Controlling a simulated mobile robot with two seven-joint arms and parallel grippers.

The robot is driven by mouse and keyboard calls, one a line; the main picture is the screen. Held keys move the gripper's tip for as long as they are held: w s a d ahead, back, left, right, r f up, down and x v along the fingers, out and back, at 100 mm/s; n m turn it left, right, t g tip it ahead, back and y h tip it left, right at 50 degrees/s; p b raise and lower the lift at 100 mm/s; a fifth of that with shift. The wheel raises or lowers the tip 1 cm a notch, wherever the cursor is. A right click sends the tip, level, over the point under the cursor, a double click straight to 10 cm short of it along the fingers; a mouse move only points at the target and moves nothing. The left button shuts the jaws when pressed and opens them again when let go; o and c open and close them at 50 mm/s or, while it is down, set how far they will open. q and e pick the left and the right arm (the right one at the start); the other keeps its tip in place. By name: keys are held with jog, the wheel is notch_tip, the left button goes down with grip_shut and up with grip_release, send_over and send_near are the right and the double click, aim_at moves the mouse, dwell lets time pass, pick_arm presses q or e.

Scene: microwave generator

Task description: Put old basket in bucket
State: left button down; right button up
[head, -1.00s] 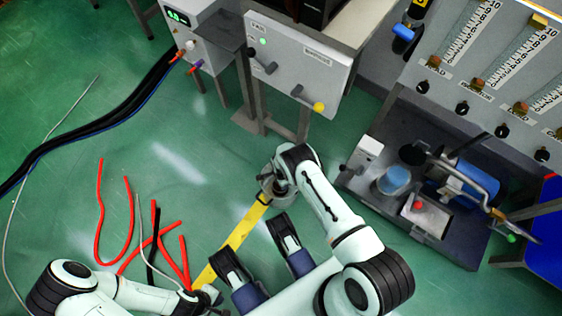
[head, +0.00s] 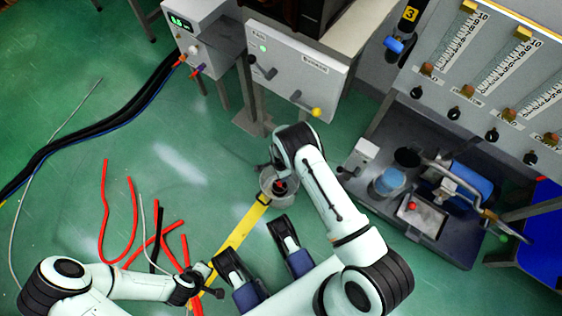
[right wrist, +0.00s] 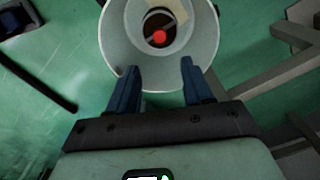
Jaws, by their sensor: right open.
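A grey round bucket (head: 265,182) stands on the floor under the end of my right arm, and it shows at the top of the right wrist view (right wrist: 119,45). Inside it is a dark round piece with a red spot (right wrist: 159,38); I cannot tell whether it is the old basket. My right gripper (right wrist: 157,75) is open, its blue fingers apart at the bucket's near rim, with nothing seen between them. In the head view my right arm hides most of that gripper. My left gripper (head: 211,282) is low in the head view, over the floor; its jaws are too small to read.
Red hoses (head: 132,215) and a yellow floor strip (head: 240,229) lie near my left arm. A grey panel box on legs (head: 297,67) stands behind the bucket. A bench with a blue motor (head: 468,183) is at the right.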

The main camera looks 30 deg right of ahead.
pick_arm(q)
jog(key=shift+w+r, duration=0.15)
jog(key=shift+w, duration=0.05)
pick_arm(e)
jog(key=s+a+r+n+t+y, duration=0.1)
jog(key=s+a+r+n, duration=0.1)
jog(key=s+r+n, duration=0.2)
jog(key=s+a+r+n+y, duration=0.1)
jog(key=s+r+n, duration=0.4)
jog(key=s+n, duration=0.5)
jog(key=s+a, duration=0.1)
jog(key=s, duration=0.4)
jog(key=shift+s+a+r+t, duration=0.15)
jog(key=shift+s+a+t, duration=0.1)
jog(key=shift+a+t, duration=0.15)
